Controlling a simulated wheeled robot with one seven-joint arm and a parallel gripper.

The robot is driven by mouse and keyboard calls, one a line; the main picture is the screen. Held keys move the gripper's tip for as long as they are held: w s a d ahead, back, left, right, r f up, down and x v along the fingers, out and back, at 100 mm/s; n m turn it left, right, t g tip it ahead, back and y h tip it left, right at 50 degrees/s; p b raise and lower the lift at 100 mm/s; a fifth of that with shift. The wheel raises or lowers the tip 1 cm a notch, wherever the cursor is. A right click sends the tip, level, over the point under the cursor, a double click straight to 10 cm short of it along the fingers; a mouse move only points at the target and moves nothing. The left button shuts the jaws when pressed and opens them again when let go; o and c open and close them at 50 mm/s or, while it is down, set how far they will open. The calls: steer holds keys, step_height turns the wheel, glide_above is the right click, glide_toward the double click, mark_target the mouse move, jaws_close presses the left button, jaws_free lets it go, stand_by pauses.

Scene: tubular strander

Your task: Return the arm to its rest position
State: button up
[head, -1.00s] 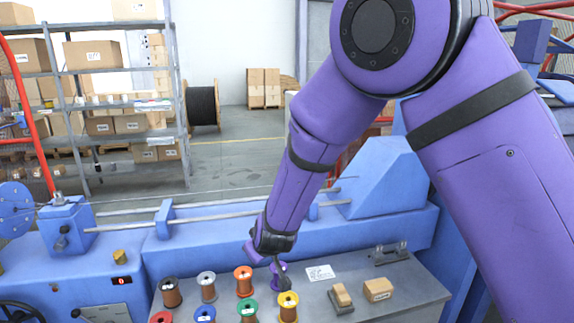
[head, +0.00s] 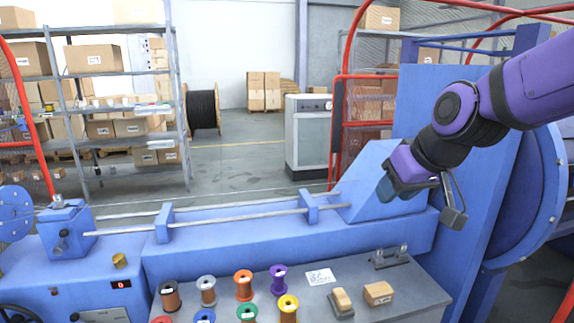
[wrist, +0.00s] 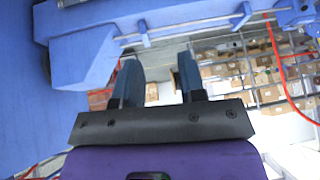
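My purple arm reaches in from the right edge of the head view, bent and raised. My gripper (head: 405,190) hangs in front of the blue sloped housing of the machine, above and to the right of the workbench. In the wrist view my gripper (wrist: 158,70) shows two dark fingers standing apart with nothing between them. The purple spool (head: 278,279) stands upright on the grey bench, well clear of my gripper.
Several spools stand on the bench, among them orange (head: 243,285), green (head: 247,312) and yellow (head: 288,309). A white label card (head: 320,277), a wooden block (head: 342,301) and a small carton (head: 378,293) lie to their right. The blue machine (head: 235,235) runs behind.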

steer(key=s+d+r+m+h, duration=0.1)
steer(key=s+d, duration=0.4)
steer(key=s, duration=0.3)
steer(key=s+d+r+m+h, duration=0.1)
steer(key=s+d+m+h, duration=0.1)
steer(key=s+d, duration=0.4)
steer(key=s, duration=0.3)
steer(key=shift+s+r+m+g, duration=0.15)
steer(key=shift+r+m+g, duration=0.1)
steer(key=shift+m+g, duration=0.05)
